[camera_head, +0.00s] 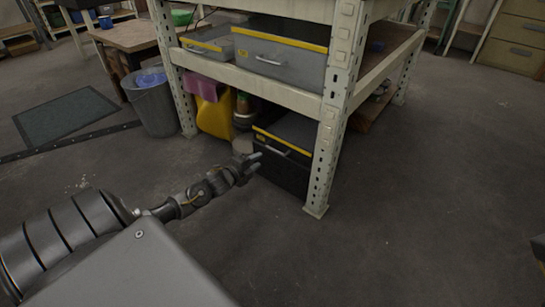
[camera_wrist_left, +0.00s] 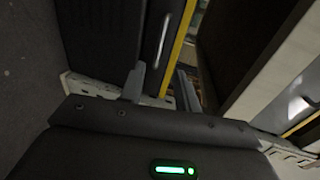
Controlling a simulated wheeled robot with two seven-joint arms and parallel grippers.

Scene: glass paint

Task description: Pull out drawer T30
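A black drawer box (camera_head: 281,170) with a yellow top strip and a light bar handle (camera_head: 272,150) stands low under the shelving frame. Two grey drawers, a wide one (camera_head: 290,66) and a smaller one (camera_head: 205,50), sit on the shelf above, also with yellow strips. I cannot read T30 on any label. My left gripper (camera_head: 250,164) is in front of the black drawer, close to its handle. In the left wrist view its two fingers (camera_wrist_left: 160,88) are apart and empty, with the bar handle (camera_wrist_left: 163,42) and yellow strip (camera_wrist_left: 181,40) just beyond them. My right gripper is not in view.
A cream metal shelf post (camera_head: 328,150) stands just right of the black drawer. A yellow canister (camera_head: 214,116) and a grey bucket (camera_head: 152,102) are to its left.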

